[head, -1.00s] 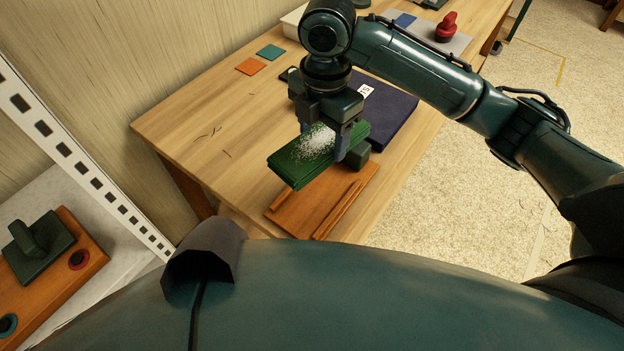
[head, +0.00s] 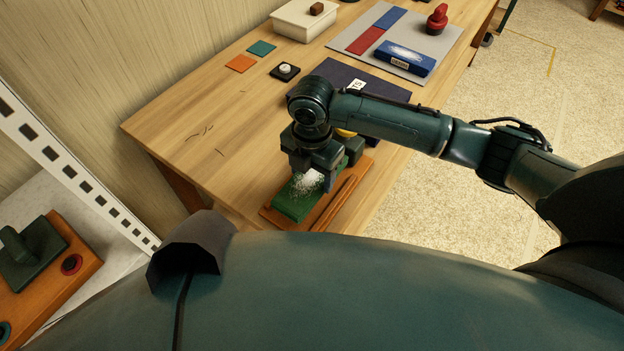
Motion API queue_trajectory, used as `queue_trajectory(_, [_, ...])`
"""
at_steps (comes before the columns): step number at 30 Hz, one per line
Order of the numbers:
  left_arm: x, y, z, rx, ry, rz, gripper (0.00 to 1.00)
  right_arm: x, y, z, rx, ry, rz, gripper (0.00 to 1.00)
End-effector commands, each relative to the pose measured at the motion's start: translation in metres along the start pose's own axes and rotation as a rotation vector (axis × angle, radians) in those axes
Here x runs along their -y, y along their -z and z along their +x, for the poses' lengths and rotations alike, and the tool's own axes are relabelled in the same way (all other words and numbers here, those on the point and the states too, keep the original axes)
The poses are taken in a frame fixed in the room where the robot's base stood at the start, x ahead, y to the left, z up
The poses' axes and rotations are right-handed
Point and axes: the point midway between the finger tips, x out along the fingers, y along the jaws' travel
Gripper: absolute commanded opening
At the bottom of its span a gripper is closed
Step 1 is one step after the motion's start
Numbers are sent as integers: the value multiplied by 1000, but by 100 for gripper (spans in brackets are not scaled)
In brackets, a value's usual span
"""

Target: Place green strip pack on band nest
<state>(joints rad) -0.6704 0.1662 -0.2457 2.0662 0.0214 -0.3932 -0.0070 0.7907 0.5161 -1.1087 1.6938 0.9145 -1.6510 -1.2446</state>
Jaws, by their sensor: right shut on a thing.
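The green strip pack (head: 292,208), with a whitish speckled patch on top, is held in my right gripper (head: 312,180). The gripper points down and is shut on the pack's far part, hiding that end. The pack lies over the left part of the band nest (head: 341,203), a reddish-brown wooden board with raised rails. It is low and roughly lined up with the rails; I cannot tell whether it touches the board. A dark green block (head: 354,149) stands at the nest's far end. My left gripper is not in view.
A dark blue mat (head: 385,92) lies behind my right arm. A grey board (head: 350,43) with red and blue strips and a blue pack (head: 404,58) is farther back. A white bin (head: 295,25) stands at the back left. The table's left middle is mostly clear.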

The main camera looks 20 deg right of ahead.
Motion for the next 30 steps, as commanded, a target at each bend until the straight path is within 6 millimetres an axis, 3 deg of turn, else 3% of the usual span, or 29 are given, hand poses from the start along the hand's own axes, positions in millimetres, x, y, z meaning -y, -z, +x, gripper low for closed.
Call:
queue_trajectory(6, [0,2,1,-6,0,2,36,1,0,30,0,3,0,37])
queue_trajectory(17, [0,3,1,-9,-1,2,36,1,0,35,0,2,0,37])
queue_trajectory(18, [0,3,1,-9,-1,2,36,1,0,35,0,2,-1,65])
queue_trajectory(25, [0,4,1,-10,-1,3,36,1,0,35,-1,3,-1,84])
queue_trajectory(30, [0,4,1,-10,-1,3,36,1,0,30,0,2,-1,85])
